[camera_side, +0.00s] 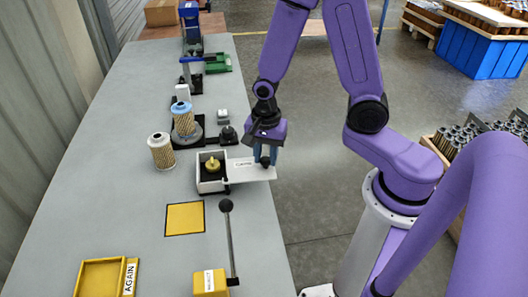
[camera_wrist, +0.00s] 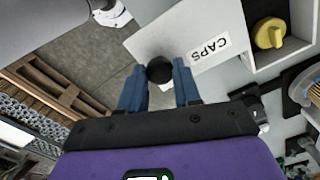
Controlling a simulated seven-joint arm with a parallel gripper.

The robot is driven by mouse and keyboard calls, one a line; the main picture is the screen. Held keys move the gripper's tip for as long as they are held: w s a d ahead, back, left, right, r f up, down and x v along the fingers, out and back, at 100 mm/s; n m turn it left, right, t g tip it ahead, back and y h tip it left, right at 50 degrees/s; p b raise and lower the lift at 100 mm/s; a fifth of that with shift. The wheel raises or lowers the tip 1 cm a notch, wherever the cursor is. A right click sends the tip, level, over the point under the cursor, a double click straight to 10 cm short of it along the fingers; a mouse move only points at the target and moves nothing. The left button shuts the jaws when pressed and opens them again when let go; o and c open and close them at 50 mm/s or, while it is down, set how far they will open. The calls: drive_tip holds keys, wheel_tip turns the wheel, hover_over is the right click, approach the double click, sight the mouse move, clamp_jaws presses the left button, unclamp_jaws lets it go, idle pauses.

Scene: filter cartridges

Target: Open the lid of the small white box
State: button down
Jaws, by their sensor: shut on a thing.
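The small white box (camera_side: 204,184) stands on the grey bench with a yellow cap (camera_side: 212,164) inside. Its white lid (camera_side: 252,170), labelled CAPS, lies out to the right of the box, and the box is open at the top. The lid also shows in the wrist view (camera_wrist: 165,38), beside the box with the yellow cap (camera_wrist: 270,33). My gripper (camera_side: 265,158) is at the lid's right end. Its blue fingers (camera_wrist: 160,80) are shut on a round black knob (camera_wrist: 159,70) on the lid.
Two filter cartridges (camera_side: 162,152) (camera_side: 183,119) stand behind the box to the left. A yellow square (camera_side: 185,218) and a black-knobbed lever (camera_side: 230,240) are in front of it. A yellow AGAIN tray (camera_side: 103,277) is at the near left. The bench's right edge is close to the lid.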

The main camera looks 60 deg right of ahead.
idle(0.4)
drive_tip(key=c, duration=0.8)
unclamp_jaws()
wheel_tip(320, 180, up, 17)
drive_tip(key=shift+r, duration=0.2)
drive_tip(key=shift+s, duration=0.1)
drive_tip(key=s+f+n, duration=0.1)
drive_tip(key=s+n, duration=0.4)
drive_tip(key=n, duration=0.4)
drive_tip(key=s+a+f+n, duration=0.1)
drive_tip(key=s+f+n, duration=0.1)
drive_tip(key=s+n, duration=0.4)
drive_tip(key=s+f+n, duration=0.1)
drive_tip(key=s+n, duration=0.4)
drive_tip(key=n, duration=0.6)
drive_tip(key=shift+s+a+f+n, duration=0.2)
drive_tip(key=shift+a+f+n, duration=0.1)
drive_tip(key=shift+a, duration=0.1)
